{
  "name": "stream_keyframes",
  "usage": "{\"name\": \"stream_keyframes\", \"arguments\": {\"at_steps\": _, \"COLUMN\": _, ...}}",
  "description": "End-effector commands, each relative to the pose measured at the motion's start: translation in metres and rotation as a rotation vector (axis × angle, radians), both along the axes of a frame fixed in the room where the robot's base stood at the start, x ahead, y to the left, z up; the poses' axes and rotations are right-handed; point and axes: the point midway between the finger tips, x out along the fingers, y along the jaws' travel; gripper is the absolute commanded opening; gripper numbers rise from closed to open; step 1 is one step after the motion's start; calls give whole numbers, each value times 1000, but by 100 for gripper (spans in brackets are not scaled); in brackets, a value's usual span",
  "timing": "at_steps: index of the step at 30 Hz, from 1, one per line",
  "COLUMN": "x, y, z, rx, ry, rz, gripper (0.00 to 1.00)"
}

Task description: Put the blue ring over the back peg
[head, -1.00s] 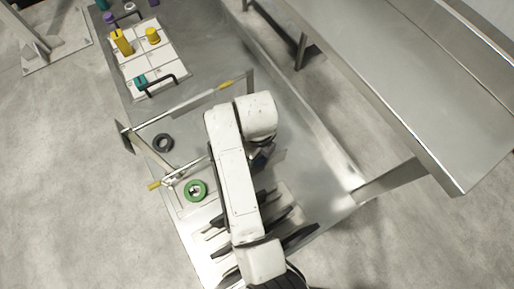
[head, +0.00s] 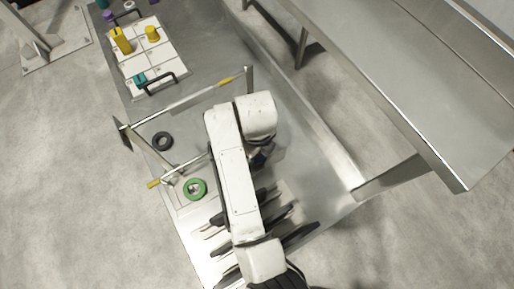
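No clearly blue ring shows. A dark ring (head: 162,141) lies flat on the metal table, and a green ring (head: 195,189) lies nearer to me on a pale plate. A metal frame has a back rod (head: 190,98) with a yellow end at right and a nearer rod (head: 187,169) with a yellow end at left; I cannot tell which part is the back peg. My gripper (head: 261,156) is mostly hidden under my white arm, right of the rings. Its fingers and anything in them cannot be made out.
A white board (head: 147,62) with yellow and teal pieces and black handles lies at the back left of the table. Several dark upright plates (head: 272,215) stand in a rack beside my arm. A long metal trough (head: 400,75) is at the right.

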Motion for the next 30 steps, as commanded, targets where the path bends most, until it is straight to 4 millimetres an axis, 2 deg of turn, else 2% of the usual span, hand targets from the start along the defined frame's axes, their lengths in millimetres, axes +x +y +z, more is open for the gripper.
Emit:
{"name": "stream_keyframes", "arguments": {"at_steps": 1, "x": -3, "y": -2, "z": -9, "rx": -2, "ry": 18, "rz": 3, "gripper": 34}}
{"name": "stream_keyframes", "arguments": {"at_steps": 6, "x": -4, "y": -2, "z": -12, "rx": -1, "ry": 18, "rz": 3, "gripper": 34}}
{"name": "stream_keyframes", "arguments": {"at_steps": 7, "x": -4, "y": -2, "z": -12, "rx": -2, "ry": 18, "rz": 3, "gripper": 66}}
{"name": "stream_keyframes", "arguments": {"at_steps": 16, "x": -2, "y": -2, "z": -9, "rx": -1, "ry": 11, "rz": 1, "gripper": 94}}
{"name": "stream_keyframes", "arguments": {"at_steps": 25, "x": -2, "y": -1, "z": -6, "rx": 0, "ry": 9, "rz": 1, "gripper": 94}}
{"name": "stream_keyframes", "arguments": {"at_steps": 30, "x": -1, "y": 0, "z": 12, "rx": 2, "ry": 6, "rz": 0, "gripper": 94}}
